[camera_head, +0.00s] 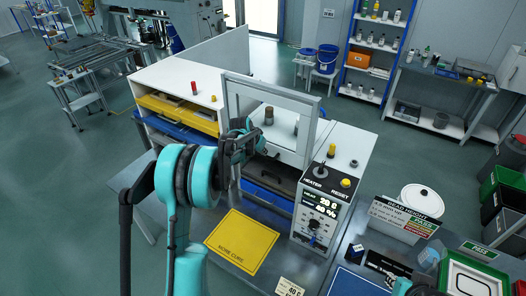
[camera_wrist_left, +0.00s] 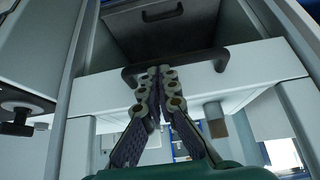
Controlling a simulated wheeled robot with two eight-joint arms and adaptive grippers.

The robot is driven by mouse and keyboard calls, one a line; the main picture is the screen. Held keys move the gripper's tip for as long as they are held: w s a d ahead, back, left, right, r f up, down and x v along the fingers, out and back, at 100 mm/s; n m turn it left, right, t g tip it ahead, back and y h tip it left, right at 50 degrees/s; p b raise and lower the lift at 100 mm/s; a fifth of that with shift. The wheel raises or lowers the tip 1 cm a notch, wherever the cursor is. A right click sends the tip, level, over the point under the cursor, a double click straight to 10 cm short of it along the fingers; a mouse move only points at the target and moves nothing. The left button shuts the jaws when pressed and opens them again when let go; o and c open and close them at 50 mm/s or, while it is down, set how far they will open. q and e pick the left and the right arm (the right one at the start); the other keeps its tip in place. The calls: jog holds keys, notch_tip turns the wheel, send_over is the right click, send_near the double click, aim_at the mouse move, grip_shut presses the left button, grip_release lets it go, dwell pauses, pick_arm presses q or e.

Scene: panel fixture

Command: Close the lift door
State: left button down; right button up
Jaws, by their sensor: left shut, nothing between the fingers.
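The lift door is a pale grey upright frame (camera_head: 270,91) with a clear middle, at the front of the white cabinet in the head view. Its white lower rail (camera_wrist_left: 258,62) carries a dark bar handle (camera_wrist_left: 203,58) in the left wrist view, which looks upside down. My left gripper (camera_head: 250,138) is at the lower left part of the frame. In the wrist view its fingertips (camera_wrist_left: 164,75) are together and empty, overlapping the middle of the handle. I cannot tell whether they touch it.
A dark drawer front with a handle (camera_wrist_left: 162,13) is beside the rail. A control box (camera_head: 322,213) stands right of the door. A yellow panel (camera_head: 242,241) lies on the bench in front. Yellow (camera_head: 180,110) and blue trays are on the left.

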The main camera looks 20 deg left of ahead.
pick_arm(q)
notch_tip(320, 180, down, 27)
jog(key=b, duration=2)
jog(key=shift+r, duration=0.2)
jog(key=w+d+r+p+v, duration=0.1)
jog(key=w+p+v, duration=0.1)
jog(key=v, duration=1.1)
jog(key=shift+w+a+r+p, duration=0.25)
jog(key=shift+a+p, duration=0.05)
jog(key=shift+p, duration=0.15)
